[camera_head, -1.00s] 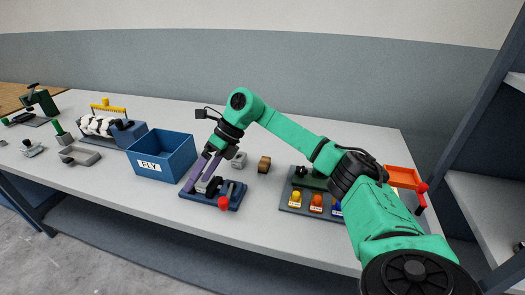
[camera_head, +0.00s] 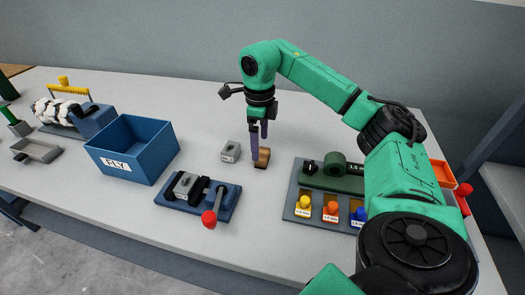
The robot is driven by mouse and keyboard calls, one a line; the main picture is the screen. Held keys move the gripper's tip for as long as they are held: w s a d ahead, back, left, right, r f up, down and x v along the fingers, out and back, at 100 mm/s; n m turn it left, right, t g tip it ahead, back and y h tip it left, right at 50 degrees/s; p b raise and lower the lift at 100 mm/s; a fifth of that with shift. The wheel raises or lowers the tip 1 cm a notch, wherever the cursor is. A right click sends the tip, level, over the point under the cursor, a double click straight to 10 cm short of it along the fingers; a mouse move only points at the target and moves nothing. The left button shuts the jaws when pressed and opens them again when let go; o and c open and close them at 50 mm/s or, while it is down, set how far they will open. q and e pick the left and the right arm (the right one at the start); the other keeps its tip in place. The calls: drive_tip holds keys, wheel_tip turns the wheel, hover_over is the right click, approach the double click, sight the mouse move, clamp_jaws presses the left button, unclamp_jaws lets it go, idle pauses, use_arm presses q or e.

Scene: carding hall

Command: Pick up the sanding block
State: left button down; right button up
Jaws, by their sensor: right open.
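A small brown block (camera_head: 262,161), which looks like the sanding block, sits on the light grey table right of the middle. The fingers hide part of the block's top and back. My left gripper is out of view.
A grey block (camera_head: 230,151) stands close to the left. A blue fixture (camera_head: 170,193) with a red-knobbed lever is in front. A blue FLY bin (camera_head: 150,165) is further left. A board (camera_head: 297,200) with coloured knobs is to the right, and an orange tray (camera_head: 442,173) beyond.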

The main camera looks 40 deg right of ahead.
drive_tip(key=f, duration=0.4)
drive_tip(key=shift+w+f+p, duration=0.15)
drive_tip(key=shift+w+p, duration=0.05)
drive_tip(key=shift+p, duration=0.15)
drive_tip(key=shift+w+f, duration=0.1)
drive_tip(key=shift+f, duration=0.3)
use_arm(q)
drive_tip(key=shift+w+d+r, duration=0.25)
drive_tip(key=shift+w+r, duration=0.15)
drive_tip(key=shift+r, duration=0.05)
use_arm(e)
drive_tip(key=c, duration=1.3)
drive_tip(key=shift+r, duration=0.1)
